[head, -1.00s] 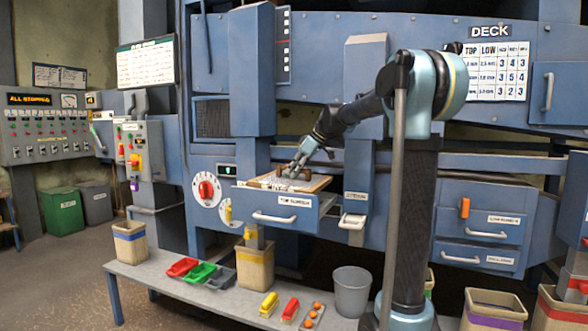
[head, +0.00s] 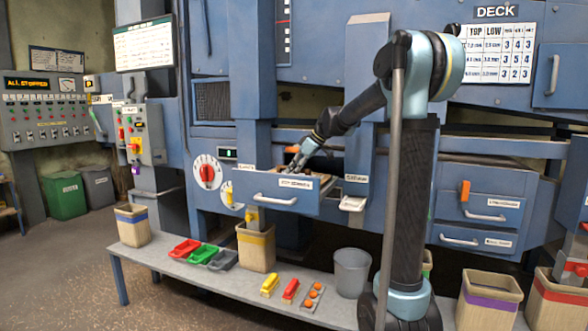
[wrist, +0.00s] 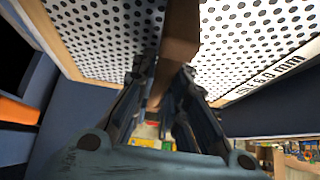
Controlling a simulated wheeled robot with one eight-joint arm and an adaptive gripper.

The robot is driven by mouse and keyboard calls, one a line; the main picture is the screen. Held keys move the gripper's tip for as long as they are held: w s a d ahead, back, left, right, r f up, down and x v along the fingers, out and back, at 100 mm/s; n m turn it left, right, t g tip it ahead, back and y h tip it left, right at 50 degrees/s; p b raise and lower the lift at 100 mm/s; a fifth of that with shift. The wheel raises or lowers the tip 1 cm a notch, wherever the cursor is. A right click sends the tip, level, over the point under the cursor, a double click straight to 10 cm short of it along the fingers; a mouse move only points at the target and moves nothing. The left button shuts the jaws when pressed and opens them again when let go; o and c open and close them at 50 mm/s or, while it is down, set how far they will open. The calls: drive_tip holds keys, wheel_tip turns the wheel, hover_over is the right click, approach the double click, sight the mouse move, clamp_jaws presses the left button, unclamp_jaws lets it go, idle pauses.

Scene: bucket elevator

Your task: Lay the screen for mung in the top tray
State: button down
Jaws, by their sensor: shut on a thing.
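My gripper (head: 296,166) is at the pulled-out top tray (head: 270,192), a blue drawer with a white handle and a label that seems to read "TOP SCREEN". In the wrist view my gripper (wrist: 160,85) is shut on the brown bar (wrist: 180,45) of a screen. The screen (wrist: 105,35) is a white perforated sheet in a light wooden frame, with a label ending in "mm". In the head view the screen (head: 316,163) is mostly hidden behind the tray front and my gripper. I cannot tell whether it rests fully on the tray.
A chart under the DECK sign (head: 497,45) lists TOP and LOW values. Lower drawers (head: 480,212) are shut at the right. A bench (head: 180,268) below holds red, green and grey trays, a beige bin (head: 256,247) and a grey bucket (head: 351,273). The floor at left is clear.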

drive_tip(key=shift+f, duration=0.25)
drive_tip(key=c, duration=1.5)
unclamp_jaws()
drive_tip(key=v, duration=1.2)
